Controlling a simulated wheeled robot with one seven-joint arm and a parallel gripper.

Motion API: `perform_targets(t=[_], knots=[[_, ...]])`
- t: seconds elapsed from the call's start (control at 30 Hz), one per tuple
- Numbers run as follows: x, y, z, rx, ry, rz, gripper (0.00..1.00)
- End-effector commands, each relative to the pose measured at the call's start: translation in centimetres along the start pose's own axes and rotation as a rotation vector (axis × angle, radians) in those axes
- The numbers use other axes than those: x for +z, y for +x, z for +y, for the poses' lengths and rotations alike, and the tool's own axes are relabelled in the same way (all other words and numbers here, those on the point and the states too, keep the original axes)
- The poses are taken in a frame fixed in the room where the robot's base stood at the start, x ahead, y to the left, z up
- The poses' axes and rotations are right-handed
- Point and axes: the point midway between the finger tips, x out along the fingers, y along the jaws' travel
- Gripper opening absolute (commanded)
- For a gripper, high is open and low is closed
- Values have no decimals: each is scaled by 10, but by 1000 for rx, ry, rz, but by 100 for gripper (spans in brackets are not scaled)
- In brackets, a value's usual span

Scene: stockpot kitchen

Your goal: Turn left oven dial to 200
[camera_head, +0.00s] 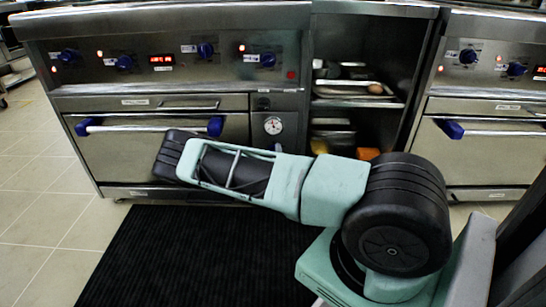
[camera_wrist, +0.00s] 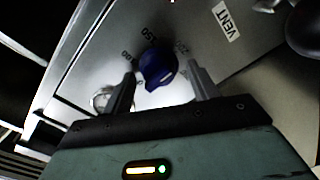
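In the wrist view, a blue dial (camera_wrist: 158,68) sits on a pale metal panel, with printed numbers around it. My gripper is hidden behind my arm there.
A label reading VENT (camera_wrist: 226,21) is beside the dial. A round gauge (camera_head: 273,125) is right of the oven door. Open shelves (camera_head: 356,103) with trays stand between the two ovens. A blue-ended door handle (camera_head: 150,128) crosses the left oven. A black mat (camera_head: 190,260) lies on the floor.

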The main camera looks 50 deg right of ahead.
Motion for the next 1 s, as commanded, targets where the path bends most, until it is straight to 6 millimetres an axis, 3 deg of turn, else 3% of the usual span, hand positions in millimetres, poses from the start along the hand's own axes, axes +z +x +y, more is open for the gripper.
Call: perform_targets(t=[0.37, 0.47, 1.0], knots=[[-1, -9, 1, -1, -1, 1, 58], [-2, -24, 2, -1, -1, -1, 58], [-1, -145, 2, -2, -2, 0, 58]])
